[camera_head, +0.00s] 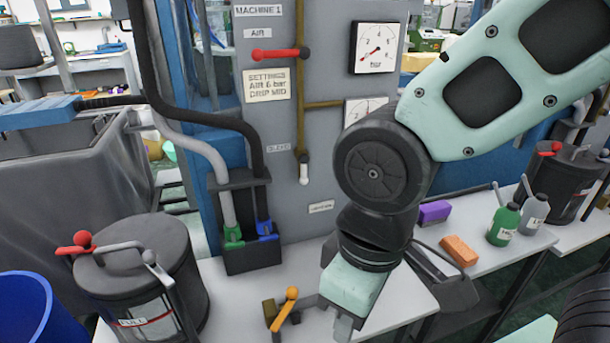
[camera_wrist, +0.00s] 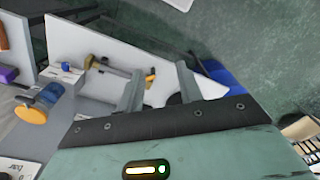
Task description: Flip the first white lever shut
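A small white lever (camera_head: 303,172) hangs straight down from the brass pipe on the grey machine panel, beside a small label that seems to read "BLEED". It lines up with the vertical pipe above it. My gripper (camera_head: 346,328) is low over the white bench, to the right of and below the lever and apart from it. In the wrist view my gripper (camera_wrist: 160,88) shows two fingers spread apart with nothing held between them. I cannot make out the white lever in the wrist view.
A red lever (camera_head: 280,53) sits higher on the panel. A brass valve with an orange handle (camera_head: 285,308) stands on the bench left of my gripper. A black holder (camera_head: 250,258) and a lidded grey pot (camera_head: 140,270) are further left. An orange block (camera_head: 459,250) lies right.

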